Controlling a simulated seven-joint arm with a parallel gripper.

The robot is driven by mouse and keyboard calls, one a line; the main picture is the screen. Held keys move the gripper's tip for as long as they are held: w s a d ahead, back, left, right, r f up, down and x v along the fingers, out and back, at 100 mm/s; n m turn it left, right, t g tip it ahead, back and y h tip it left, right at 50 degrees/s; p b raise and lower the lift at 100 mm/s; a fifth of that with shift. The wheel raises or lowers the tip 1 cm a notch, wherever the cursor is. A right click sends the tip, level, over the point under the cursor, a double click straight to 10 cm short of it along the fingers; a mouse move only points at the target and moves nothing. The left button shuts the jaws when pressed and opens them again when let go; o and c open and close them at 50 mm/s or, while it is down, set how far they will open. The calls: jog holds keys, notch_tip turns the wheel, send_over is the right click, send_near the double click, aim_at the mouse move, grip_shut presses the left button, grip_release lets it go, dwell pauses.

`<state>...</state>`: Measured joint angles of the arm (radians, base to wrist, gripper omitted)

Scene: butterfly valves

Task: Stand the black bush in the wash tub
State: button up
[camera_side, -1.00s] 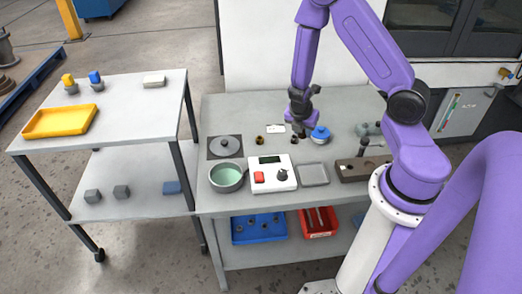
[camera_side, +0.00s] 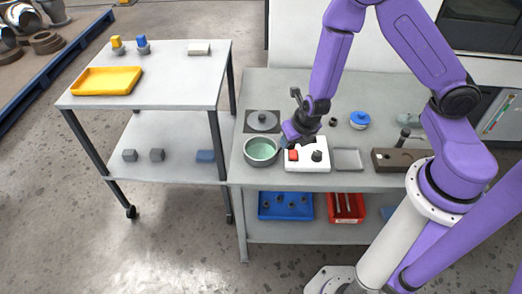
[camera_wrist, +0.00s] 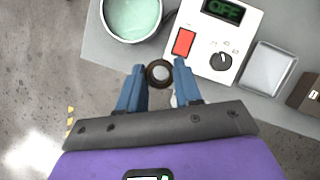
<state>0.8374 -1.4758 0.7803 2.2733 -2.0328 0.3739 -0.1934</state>
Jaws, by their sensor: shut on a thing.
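The wash tub (camera_side: 261,149) is a round grey pot with pale green liquid, at the front left of the bench; its rim also shows at the top of the wrist view (camera_wrist: 132,18). My gripper (camera_side: 286,143) is low over the bench, just right of the tub, by the white control box. In the wrist view its blue fingers (camera_wrist: 159,71) are shut on the black bush (camera_wrist: 160,73), a dark ring with a paler centre seen end-on. The bush is outside the tub rim. In the side view the gripper hides it.
The white control box (camera_side: 307,155), with a red switch and a dial, stands right of the tub. A grey tray (camera_side: 347,159), another small dark bush (camera_side: 333,122) and a blue-topped pot (camera_side: 360,120) are further right. A side cart (camera_side: 150,68) stands left.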

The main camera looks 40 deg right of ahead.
send_near(259, 152)
jog(key=shift+w+d+f, duration=0.2)
jog(key=shift+w+f, duration=0.25)
jog(key=shift+w, duration=0.05)
jog(key=shift+w+d+f, duration=0.2)
jog(key=shift+w+f, duration=0.25)
jog(key=shift+w, duration=0.05)
jog(key=shift+w+f, duration=0.2)
jog(key=shift+f, duration=1.55)
jog(key=shift+f, duration=0.1)
jog(key=o, duration=1.1)
jog(key=v, duration=1.2)
jog(key=shift+r, duration=0.2)
